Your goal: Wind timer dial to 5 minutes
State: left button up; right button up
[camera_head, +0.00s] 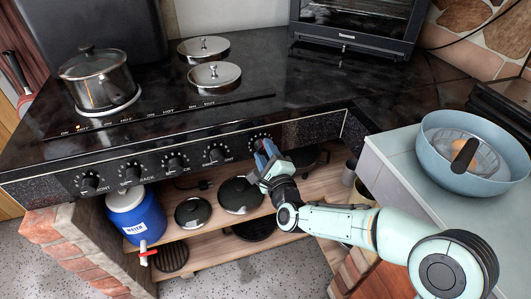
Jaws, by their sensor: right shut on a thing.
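The stove's front panel carries a row of black knobs, and the rightmost, the likely timer dial (258,137), is partly hidden by my right gripper. My right gripper (264,150) reaches in from the lower right with its blue fingers at that dial. It is shut on the dial. The dial's markings are too small and covered to read. My left gripper is not in view.
An oven (353,25) stands behind. A blue bowl (468,160) sits on the right counter. Shelves below hold pans and a blue water jug (137,216).

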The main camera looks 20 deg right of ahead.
jog(key=o, duration=1.1)
jog(key=shift+c, duration=0.2)
jog(key=shift+s, duration=0.1)
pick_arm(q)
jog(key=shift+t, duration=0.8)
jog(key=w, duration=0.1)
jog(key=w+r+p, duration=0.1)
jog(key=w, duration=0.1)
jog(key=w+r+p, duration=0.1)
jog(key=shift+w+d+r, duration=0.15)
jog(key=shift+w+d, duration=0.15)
pick_arm(e)
jog(key=s, duration=1.3)
jog(key=shift+s+d, duration=0.15)
jog(key=shift+d, duration=0.05)
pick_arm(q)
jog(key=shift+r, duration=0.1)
